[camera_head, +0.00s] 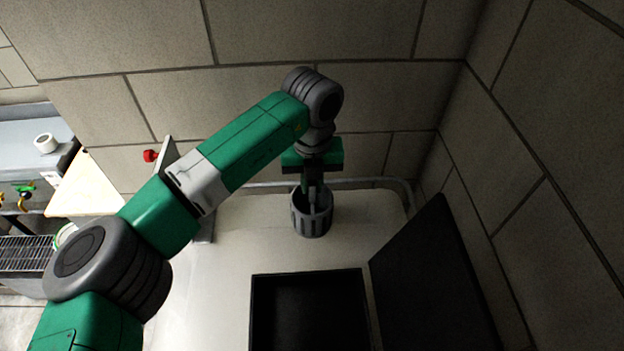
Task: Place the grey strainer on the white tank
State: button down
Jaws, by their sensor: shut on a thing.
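The grey strainer (312,226) is a slotted, open-topped cup, upright on or just above the white tank top (222,285), near the back wall. My gripper (313,200) points down into it from above and is shut on it, seemingly at its wall. The fingertips are partly hidden inside the cup. I cannot tell whether the strainer's base touches the white surface.
A dark square opening (310,312) lies in front of the strainer, with a black raised lid (432,280) to its right. A grey pipe (400,186) runs along the back wall. A red knob (150,156) and a machine with a dark grate (25,254) are at left.

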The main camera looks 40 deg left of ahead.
jog(key=c, duration=1.4)
grip_release()
notch_tip(320, 180, up, 12)
jog(key=shift+r, duration=0.1)
